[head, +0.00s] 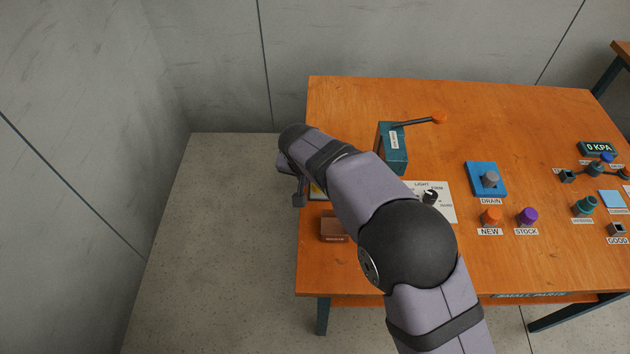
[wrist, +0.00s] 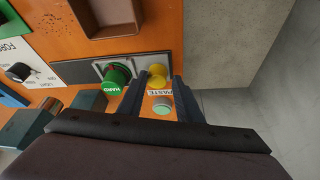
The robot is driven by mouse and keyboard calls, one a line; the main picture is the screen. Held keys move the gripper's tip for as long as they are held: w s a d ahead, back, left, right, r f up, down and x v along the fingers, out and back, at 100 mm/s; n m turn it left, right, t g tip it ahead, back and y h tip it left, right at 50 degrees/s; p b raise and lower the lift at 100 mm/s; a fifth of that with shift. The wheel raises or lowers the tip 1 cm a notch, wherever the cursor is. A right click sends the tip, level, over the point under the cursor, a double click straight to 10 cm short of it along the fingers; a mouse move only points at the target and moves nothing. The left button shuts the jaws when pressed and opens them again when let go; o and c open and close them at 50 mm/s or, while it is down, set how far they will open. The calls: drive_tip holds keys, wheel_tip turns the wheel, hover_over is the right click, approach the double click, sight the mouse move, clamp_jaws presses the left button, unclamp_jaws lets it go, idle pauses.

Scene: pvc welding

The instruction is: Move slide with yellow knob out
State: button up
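The yellow knob (wrist: 157,76) shows in the wrist view on a grey slide plate (wrist: 75,72) near the table's edge. My gripper (wrist: 158,77) is open, with one dark finger on each side of the knob. Small gaps seem to show between knob and fingers; I cannot tell whether either touches. A green knob labelled HARD (wrist: 116,78) is just left of the left finger. In the head view my gripper (head: 299,196) is at the table's left edge, and my arm hides most of the slide.
A PASTE label (wrist: 160,92) and a pale green button (wrist: 162,106) lie between my fingers. A brown tray (head: 334,225) is nearby. A teal box with an orange-tipped lever (head: 394,150) and a light dial (head: 430,197) stand right. Floor beyond the left edge is clear.

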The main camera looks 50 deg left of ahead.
drive_tip(key=b+v, duration=0.1)
drive_tip(key=v, duration=0.5)
drive_tip(key=shift+s+r, duration=0.1)
idle(0.3)
drive_tip(key=w+d+r+m+h+p, duration=0.1)
drive_tip(key=w+d, duration=0.3)
drive_tip(key=d, duration=0.5)
drive_tip(key=w+d+r+m+g+p, duration=0.1)
drive_tip(key=w+d, duration=0.3)
drive_tip(key=d, duration=0.5)
drive_tip(key=w+d+r+m+h+p, duration=0.15)
drive_tip(key=w+d, duration=0.25)
drive_tip(key=d, duration=0.5)
drive_tip(key=s+d+g+p, duration=0.2)
drive_tip(key=s+d, duration=0.1)
drive_tip(key=d, duration=1.3)
drive_tip(key=s+d+m+p, duration=0.1)
drive_tip(key=s+d+m, duration=0.1)
drive_tip(key=s+d, duration=0.8)
drive_tip(key=shift+s+d+g, duration=0.25)
drive_tip(key=shift+g, duration=0.15)
